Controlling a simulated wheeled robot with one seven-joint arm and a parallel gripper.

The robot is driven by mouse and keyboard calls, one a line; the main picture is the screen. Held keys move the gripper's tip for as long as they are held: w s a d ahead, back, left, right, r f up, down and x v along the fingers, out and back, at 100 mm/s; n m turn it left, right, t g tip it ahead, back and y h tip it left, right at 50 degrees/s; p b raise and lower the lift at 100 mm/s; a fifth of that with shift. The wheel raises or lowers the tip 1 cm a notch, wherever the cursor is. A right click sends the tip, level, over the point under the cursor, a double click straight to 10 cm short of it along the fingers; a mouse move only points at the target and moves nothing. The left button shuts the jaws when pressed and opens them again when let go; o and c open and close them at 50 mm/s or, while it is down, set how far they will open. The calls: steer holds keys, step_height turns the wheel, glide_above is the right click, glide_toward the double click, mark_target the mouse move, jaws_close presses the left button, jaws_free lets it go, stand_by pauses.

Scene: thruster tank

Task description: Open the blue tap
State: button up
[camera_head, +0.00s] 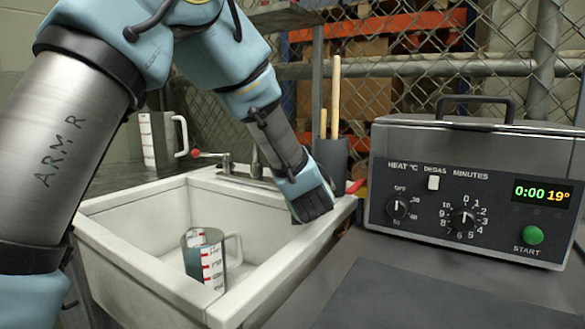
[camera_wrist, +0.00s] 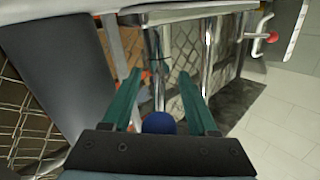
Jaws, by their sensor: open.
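The blue tap knob (camera_wrist: 158,122) is round and dark blue, low in the wrist view. It shows between my gripper's fingers, close to the palm; I cannot tell whether they touch it. My gripper (camera_wrist: 160,75) is open, with a dark green finger on either side. In the head view my gripper (camera_head: 312,208) points down at the sink's right back corner. There the blue knob is hidden behind my arm. The metal faucet (camera_head: 245,180) stands at the sink's back edge. The red tap knob (camera_head: 195,153) is at its left and also shows in the wrist view (camera_wrist: 272,37).
Another jug (camera_head: 155,140) stands behind left. The grey heater box (camera_head: 470,190) stands right of the sink. A dark holder (camera_head: 331,158) with wooden handles stands behind my gripper, before a wire fence (camera_head: 400,70).

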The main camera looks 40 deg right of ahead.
step_height(320, 180, up, 10)
steer(key=shift+r+p, duration=0.1)
steer(key=shift+p, duration=0.35)
